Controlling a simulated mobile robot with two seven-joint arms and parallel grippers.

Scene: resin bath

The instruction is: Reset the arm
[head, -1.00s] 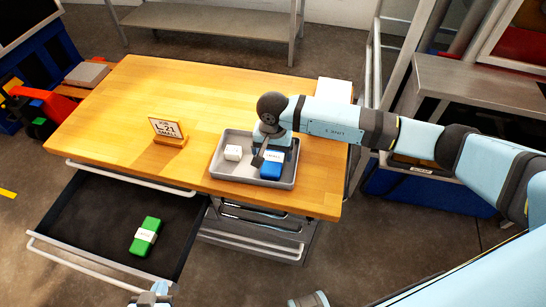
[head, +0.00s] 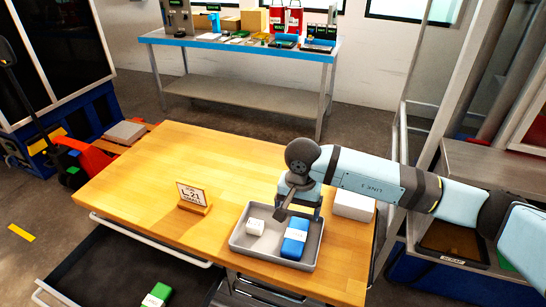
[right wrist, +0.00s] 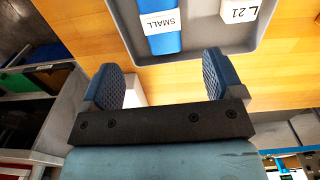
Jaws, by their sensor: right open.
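My right gripper (head: 291,205) is over the grey tray (head: 268,264) near the right end of the wooden table. In the right wrist view its two ridged fingers (right wrist: 160,78) are apart with nothing between them. The tray holds a blue box (head: 295,238) and a small white box (head: 254,227), side by side. In the right wrist view the blue box (right wrist: 162,30) has a label reading "SMALL" and the white box (right wrist: 238,12) reads "L 21". My left gripper is not in view.
A sign (head: 192,196) reading "L-21" stands on the wooden table (head: 150,180). An open dark drawer (head: 110,270) holds a green box (head: 157,295), cut by the picture's lower edge. A white block (head: 353,205) is at the table's right edge. A workbench (head: 240,92) stands behind.

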